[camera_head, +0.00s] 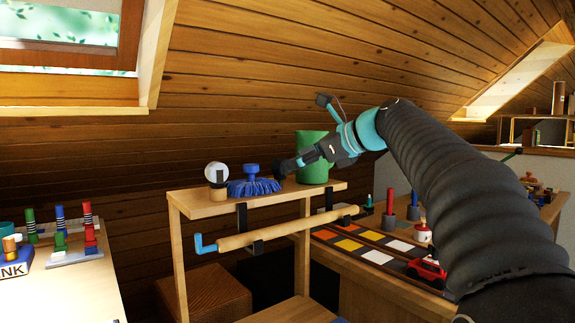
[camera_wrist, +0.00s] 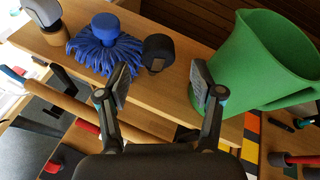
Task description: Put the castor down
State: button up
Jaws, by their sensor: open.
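My gripper (camera_wrist: 165,85) is open, its two fingers apart with nothing between them, above the wooden shelf (camera_wrist: 150,115). It also shows in the head view (camera_head: 290,164), low over the shelf's right part. A short dark round piece (camera_wrist: 158,53) rests on the shelf just beyond the fingertips, between a blue mop head and a green jug. A white round wheel-like piece on a wooden stub (camera_head: 216,172) stands at the shelf's left end; part of it shows in the wrist view (camera_wrist: 42,10). I cannot tell for sure which of these two is the castor.
The blue mop head (camera_head: 252,182) and the green jug (camera_head: 314,158) stand close on either side of the gripper. A wooden rail (camera_head: 285,230) hangs below the shelf edge. A bench with coloured squares (camera_head: 375,257) is at right.

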jog(key=v, duration=0.7)
jog(key=shift+d, duration=0.15)
jog(key=shift+s, duration=0.1)
jog(key=s+d+f+n+g+h, duration=0.1)
jog(key=s+f+n+h, duration=0.4)
jog(key=s+f+n, duration=0.6)
jog(key=s+d+f+n+g+h, duration=0.2)
jog(key=s+f+n+h, duration=0.3)
jog(key=s+f+n, duration=0.6)
jog(key=s+f, duration=0.4)
jog(key=f, duration=0.4)
jog(key=s+d+f, duration=0.1)
jog(key=s+f, duration=0.4)
jog(key=f, duration=0.3)
jog(key=shift+f+n, duration=0.35)
jog(key=shift+n, duration=0.05)
